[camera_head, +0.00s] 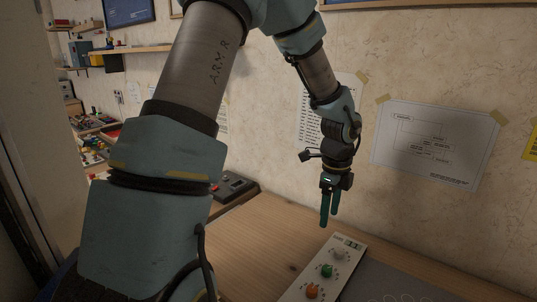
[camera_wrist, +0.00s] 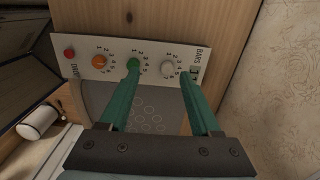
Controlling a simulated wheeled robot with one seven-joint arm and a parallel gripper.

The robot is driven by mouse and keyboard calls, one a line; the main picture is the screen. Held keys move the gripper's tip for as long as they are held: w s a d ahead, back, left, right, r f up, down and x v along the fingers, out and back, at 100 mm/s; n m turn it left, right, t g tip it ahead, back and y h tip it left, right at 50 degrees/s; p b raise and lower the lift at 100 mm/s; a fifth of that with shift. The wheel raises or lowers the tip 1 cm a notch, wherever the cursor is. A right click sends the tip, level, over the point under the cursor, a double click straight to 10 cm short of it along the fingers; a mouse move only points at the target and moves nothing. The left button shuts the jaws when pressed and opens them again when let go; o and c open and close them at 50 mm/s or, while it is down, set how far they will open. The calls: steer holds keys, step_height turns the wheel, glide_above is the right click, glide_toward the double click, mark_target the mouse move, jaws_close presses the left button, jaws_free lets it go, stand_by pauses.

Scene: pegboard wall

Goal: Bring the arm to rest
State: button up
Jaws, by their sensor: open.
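My gripper (camera_head: 329,222) hangs from my bent arm with its two green fingers pointing down, above the wooden table. In the wrist view the fingers (camera_wrist: 162,78) stand apart with nothing between them, so it is open and empty. Below it is a white control panel (camera_head: 315,277) with an orange knob (camera_head: 312,291), a green knob (camera_head: 327,271) and a white knob (camera_head: 338,254). The wrist view also shows a red button (camera_wrist: 69,53) at the panel's end. The left fingertip overlaps the green knob (camera_wrist: 133,64) in that view; I cannot tell any contact.
The wooden table (camera_head: 270,236) runs along a plaster wall with taped paper sheets (camera_head: 430,142). Shelves with small items (camera_head: 95,58) are at the far left. A white cylinder (camera_wrist: 38,122) shows in the wrist view.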

steer(key=s+a+r+n, duration=0.1)
steer(key=a+n, duration=0.7)
steer(key=a, duration=0.1)
steer(key=s+a+r+n+t, duration=0.1)
steer(key=s+a+r+n, duration=0.1)
steer(key=a+n, duration=0.6)
steer(key=s+a+r+n, duration=0.2)
steer(key=a+n, duration=0.7)
steer(key=shift+a+r, duration=0.25)
steer(key=shift+a, duration=0.1)
steer(key=shift+w, duration=0.1)
